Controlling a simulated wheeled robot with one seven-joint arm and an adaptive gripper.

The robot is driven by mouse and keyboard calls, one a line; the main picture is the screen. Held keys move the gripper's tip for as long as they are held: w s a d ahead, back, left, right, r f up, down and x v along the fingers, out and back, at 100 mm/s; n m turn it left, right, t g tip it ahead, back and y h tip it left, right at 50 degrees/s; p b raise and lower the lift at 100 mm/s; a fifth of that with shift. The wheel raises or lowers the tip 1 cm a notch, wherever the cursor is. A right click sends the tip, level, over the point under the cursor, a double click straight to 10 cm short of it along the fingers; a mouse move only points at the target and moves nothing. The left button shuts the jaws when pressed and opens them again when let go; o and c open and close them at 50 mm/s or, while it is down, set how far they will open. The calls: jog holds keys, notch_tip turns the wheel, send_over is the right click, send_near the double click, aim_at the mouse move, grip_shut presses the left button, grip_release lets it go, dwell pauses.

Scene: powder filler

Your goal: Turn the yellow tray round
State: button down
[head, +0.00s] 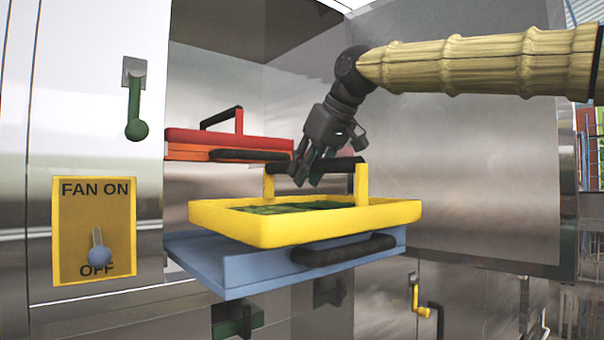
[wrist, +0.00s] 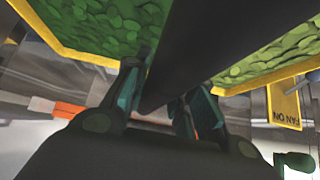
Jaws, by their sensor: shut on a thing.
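The yellow tray (head: 330,226) is in the middle of the head view, with green contents inside. It sits on or just above a blue pulled-out shelf (head: 245,266); I cannot tell whether they touch. A black handle bar (head: 340,165) on two yellow posts spans the tray. My gripper (head: 308,178) reaches down from the upper right and is shut on this bar. In the wrist view the dark bar (wrist: 205,50) runs between the fingers, with green contents on both sides.
A red tray (head: 225,140) with its own handle stands behind at the left. A fan switch panel (head: 94,230) and a green lever (head: 136,105) are on the left wall. A metal panel stands at the right. Below are cabinet doors with a yellow handle (head: 418,297).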

aim_at(317, 168)
jog(key=shift+s+d+b, duration=0.4)
jog(key=shift+s+d, duration=0.5)
jog(key=shift+s, duration=0.3)
jog(key=shift+r, duration=0.1)
jog(key=shift+r+p, duration=2.15)
jog(key=shift+r, duration=0.35)
jog(key=shift+d+f, duration=0.1)
